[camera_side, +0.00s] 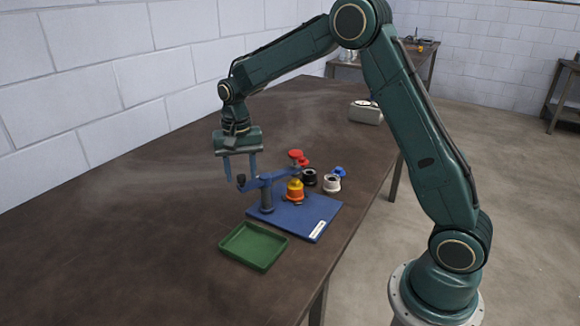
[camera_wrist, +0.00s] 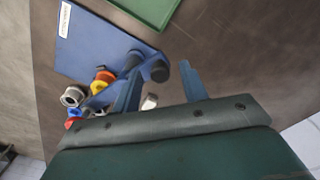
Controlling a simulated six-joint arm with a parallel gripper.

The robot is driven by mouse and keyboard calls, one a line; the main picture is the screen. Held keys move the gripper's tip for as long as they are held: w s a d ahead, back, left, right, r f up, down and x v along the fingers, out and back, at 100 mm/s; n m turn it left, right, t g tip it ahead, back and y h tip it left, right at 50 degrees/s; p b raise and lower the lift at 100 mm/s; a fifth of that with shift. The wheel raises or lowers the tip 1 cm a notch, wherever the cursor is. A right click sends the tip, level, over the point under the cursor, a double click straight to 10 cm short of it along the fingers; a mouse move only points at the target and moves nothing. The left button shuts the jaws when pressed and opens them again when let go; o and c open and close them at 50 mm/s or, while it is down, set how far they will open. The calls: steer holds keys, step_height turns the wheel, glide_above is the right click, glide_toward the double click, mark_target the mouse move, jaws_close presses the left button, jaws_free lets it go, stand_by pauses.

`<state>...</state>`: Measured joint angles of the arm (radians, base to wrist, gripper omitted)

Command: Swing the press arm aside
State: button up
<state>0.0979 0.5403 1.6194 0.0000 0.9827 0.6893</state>
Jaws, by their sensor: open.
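The blue press arm (camera_side: 277,177) sits on a dark post (camera_side: 266,198) on a blue base plate (camera_side: 318,208). Its dark handle knob (camera_side: 241,184) is at the left end; a red knob (camera_side: 296,154) tops the other end, over a yellow part (camera_side: 295,188) in an orange holder. My gripper (camera_side: 241,179) points down, open, at the handle end. In the wrist view the dark knob (camera_wrist: 160,71) appears between the fingertips of my gripper (camera_wrist: 159,74), with nothing clamped. I cannot tell whether a finger touches it. One finger hides part of the press arm there.
A green tray (camera_side: 253,246) lies in front of the plate. A grey device (camera_side: 366,112) is farther back. The table left of my gripper is clear.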

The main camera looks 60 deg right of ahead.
steer(key=shift+f, duration=0.1)
steer(key=shift+c, duration=0.2)
jaws_close()
steer(key=shift+w, duration=0.1)
steer(key=w+d+m, duration=0.3)
steer(key=d+m, duration=0.6)
steer(key=m, duration=0.9)
stand_by(0.5)
steer(key=shift+w+d, duration=0.1)
steer(key=shift+o, duration=0.2)
jaws_free()
